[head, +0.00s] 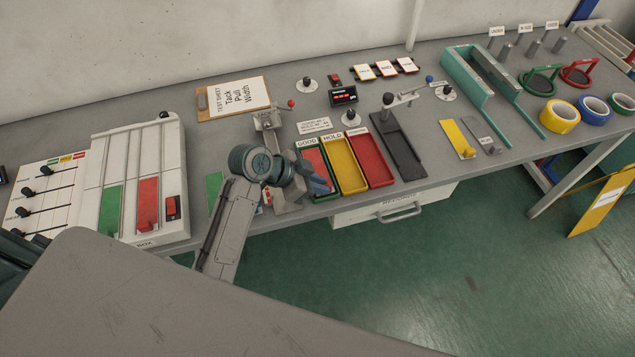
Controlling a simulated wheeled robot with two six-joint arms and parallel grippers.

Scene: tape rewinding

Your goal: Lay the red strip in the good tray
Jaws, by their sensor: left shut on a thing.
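The good tray (300,151) is the green-rimmed tray marked GOOD, at the left of three trays in the middle of the bench. A red strip (314,157) shows inside its outline, running lengthwise toward the bench's front edge. My left gripper (321,187) is over the near end of this tray, shut on the red strip's near end. The fingers and wrist hide that end and part of the tray. I cannot tell whether the strip touches the tray floor. My right gripper is out of the picture.
The yellow HOLD tray (344,164) and a red tray (372,160) stand close to the right. A metal stand (267,122) with a red-knobbed lever is behind my wrist. A white slider box (127,165) is at left. A dark board (399,148) lies farther right.

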